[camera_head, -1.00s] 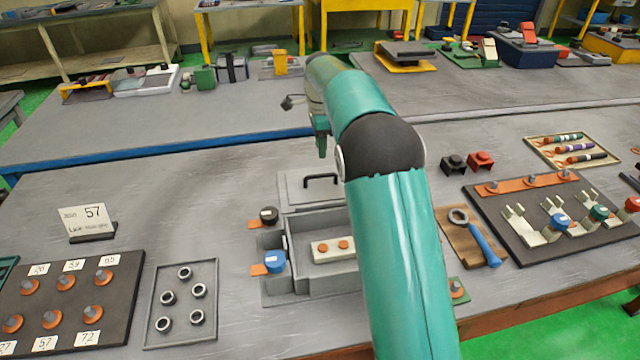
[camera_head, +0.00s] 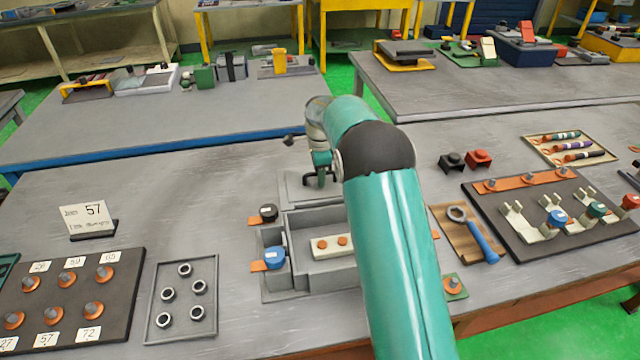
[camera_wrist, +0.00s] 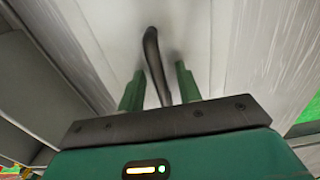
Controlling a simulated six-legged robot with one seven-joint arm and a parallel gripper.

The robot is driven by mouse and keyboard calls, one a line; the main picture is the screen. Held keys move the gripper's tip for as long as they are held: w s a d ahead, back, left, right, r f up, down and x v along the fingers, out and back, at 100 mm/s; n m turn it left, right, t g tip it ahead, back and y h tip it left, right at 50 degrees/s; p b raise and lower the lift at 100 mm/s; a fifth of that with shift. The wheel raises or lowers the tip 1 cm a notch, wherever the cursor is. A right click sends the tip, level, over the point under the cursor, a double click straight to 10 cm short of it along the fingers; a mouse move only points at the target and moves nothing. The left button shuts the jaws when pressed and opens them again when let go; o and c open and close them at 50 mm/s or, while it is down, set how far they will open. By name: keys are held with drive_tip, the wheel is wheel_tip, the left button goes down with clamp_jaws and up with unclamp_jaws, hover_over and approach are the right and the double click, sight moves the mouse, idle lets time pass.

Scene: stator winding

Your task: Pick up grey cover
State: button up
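The grey cover (camera_head: 292,187) lies flat on the table just behind the open grey box (camera_head: 300,278). It has a black handle, partly hidden by my arm in the head view. In the wrist view the dark handle (camera_wrist: 152,50) rises between the two green fingers of my gripper (camera_wrist: 158,88). The fingers stand apart, one on each side of the handle, with gaps visible. The cover's pale surface (camera_wrist: 105,25) fills the wrist view behind the handle. My gripper is above the cover.
The box holds a white block (camera_head: 333,246) with two orange parts; blue and black terminals sit at its left. Bare table lies left of the cover.

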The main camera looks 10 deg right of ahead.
drive_tip(key=shift+c, duration=0.4)
clamp_jaws()
drive_tip(key=shift+r, duration=0.15)
wheel_tip(320, 180, up, 18)
idle(0.4)
